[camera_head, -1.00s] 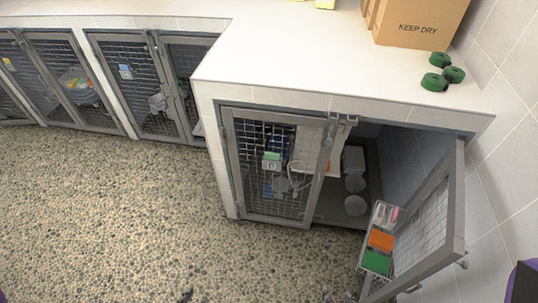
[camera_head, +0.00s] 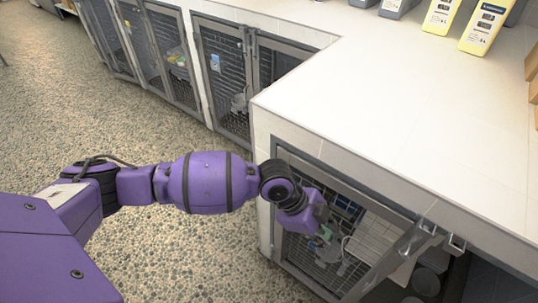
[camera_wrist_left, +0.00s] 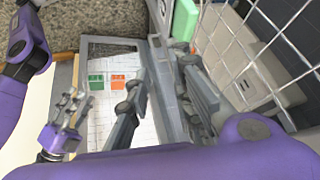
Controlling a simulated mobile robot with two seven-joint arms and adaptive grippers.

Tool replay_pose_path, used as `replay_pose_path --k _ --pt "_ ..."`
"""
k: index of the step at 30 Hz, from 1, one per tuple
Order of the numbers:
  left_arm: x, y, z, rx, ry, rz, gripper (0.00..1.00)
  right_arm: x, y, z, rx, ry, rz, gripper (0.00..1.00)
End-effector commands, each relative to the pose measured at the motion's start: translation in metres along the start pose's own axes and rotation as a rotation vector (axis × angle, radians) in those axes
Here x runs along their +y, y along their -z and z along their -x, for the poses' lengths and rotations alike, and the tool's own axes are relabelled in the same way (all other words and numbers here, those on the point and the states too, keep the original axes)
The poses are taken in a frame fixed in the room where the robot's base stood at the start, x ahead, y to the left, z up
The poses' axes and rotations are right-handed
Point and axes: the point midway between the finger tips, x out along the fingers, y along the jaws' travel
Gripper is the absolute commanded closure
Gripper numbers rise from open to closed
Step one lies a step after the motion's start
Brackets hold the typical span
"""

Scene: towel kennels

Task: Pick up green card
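A green card (camera_wrist_left: 186,18) stands upright in a pale holder by the wire mesh of the near kennel door, at the top of the left wrist view. A small green patch of it (camera_head: 326,231) shows in the head view, partly hidden by my gripper. My left gripper (camera_wrist_left: 162,92) is open, its two fingers apart with no card between them, just short of the green card. In the head view my left gripper (camera_head: 325,243) is at that mesh door. My right gripper (camera_wrist_left: 72,105) shows small at the left of the wrist view; its opening is unclear.
Another green panel (camera_wrist_left: 96,82) and an orange panel (camera_wrist_left: 118,82) are on the open door beyond. The white counter (camera_head: 400,110) overhangs the kennels, with yellow bottles (camera_head: 484,25) at its back. The pebbled floor (camera_head: 110,110) is clear at left.

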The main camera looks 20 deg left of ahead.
Motion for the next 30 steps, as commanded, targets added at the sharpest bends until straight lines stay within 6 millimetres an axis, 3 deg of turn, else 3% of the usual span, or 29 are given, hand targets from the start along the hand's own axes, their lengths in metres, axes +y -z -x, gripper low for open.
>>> replay_pose_path --k 1,3,8,11,17,30 --pt "-0.017 -0.003 0.011 -0.035 -0.007 -0.049 0.79 0.0 -0.007 -0.002 -0.009 -0.001 0.0 0.6" --pt "-0.026 -0.009 0.024 -0.073 -0.03 -0.09 0.79 0.0 -0.011 -0.003 -0.012 -0.001 0.001 0.6" --pt "-0.042 -0.018 0.045 -0.128 -0.062 -0.143 0.79 0.001 -0.011 -0.005 -0.008 -0.004 0.003 0.6" --pt "-0.045 -0.02 0.047 -0.141 -0.071 -0.156 0.79 0.002 -0.006 -0.007 0.002 -0.004 0.004 0.6" --pt "-0.044 -0.022 0.027 -0.141 -0.072 -0.157 0.79 0.002 0.002 -0.007 0.016 -0.004 0.005 0.6" --pt "-0.043 -0.032 -0.024 -0.141 -0.069 -0.157 0.79 0.002 -0.006 -0.008 0.002 -0.004 0.005 0.6"
